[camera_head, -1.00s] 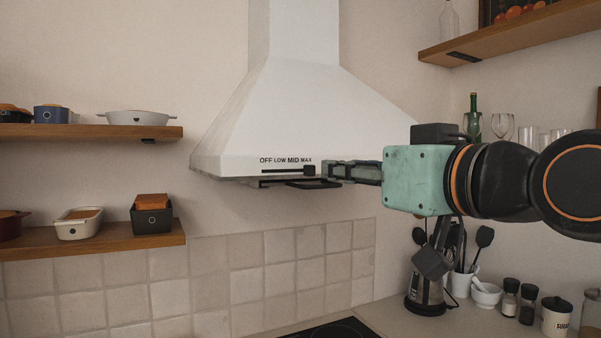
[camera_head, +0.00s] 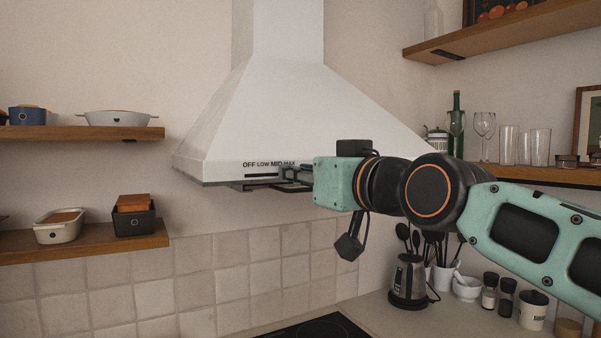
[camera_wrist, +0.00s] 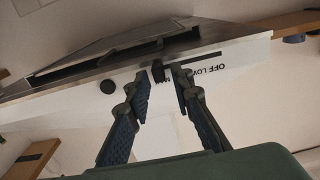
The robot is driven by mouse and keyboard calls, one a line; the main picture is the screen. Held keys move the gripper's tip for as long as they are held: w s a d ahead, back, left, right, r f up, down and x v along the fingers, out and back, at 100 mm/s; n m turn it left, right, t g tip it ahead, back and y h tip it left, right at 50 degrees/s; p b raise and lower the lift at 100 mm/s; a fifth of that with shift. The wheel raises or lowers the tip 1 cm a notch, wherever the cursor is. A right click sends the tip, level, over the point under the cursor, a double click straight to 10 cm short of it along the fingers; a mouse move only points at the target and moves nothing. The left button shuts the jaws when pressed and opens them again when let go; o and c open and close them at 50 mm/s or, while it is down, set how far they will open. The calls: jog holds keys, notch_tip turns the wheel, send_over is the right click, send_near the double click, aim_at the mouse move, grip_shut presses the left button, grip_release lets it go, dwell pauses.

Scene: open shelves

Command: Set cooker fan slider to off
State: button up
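The cooker hood (camera_head: 270,110) is white with OFF, LOW, MID and MAX printed on its front edge. Below the labels is a dark slider slot (camera_head: 260,176). In the head view, my gripper (camera_head: 285,173) is at the slot's right end, under MAX, and hides the knob there. In the wrist view, the small dark slider knob (camera_wrist: 158,72) sits between the tips of my gripper (camera_wrist: 162,78). The fingers are apart, with narrow gaps seeming to show beside the knob; contact is unclear. The OFF label (camera_wrist: 216,69) appears upside down, right of the fingers.
Shelves with dishes (camera_head: 70,243) are at left. A shelf with glasses (camera_head: 485,125) is at right, behind my arm. A kettle (camera_head: 408,280) and jars stand on the counter below.

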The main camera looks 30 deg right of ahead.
aim_at(247, 173)
grip_shut()
jog(key=shift+a, duration=0.1)
jog(key=a+b, duration=0.4)
jog(key=a, duration=0.3)
jog(key=shift+s+a, duration=0.15)
jog(key=shift+a, duration=0.15)
jog(key=shift+o, duration=1.6)
grip_release()
jog(key=shift+a, duration=0.15)
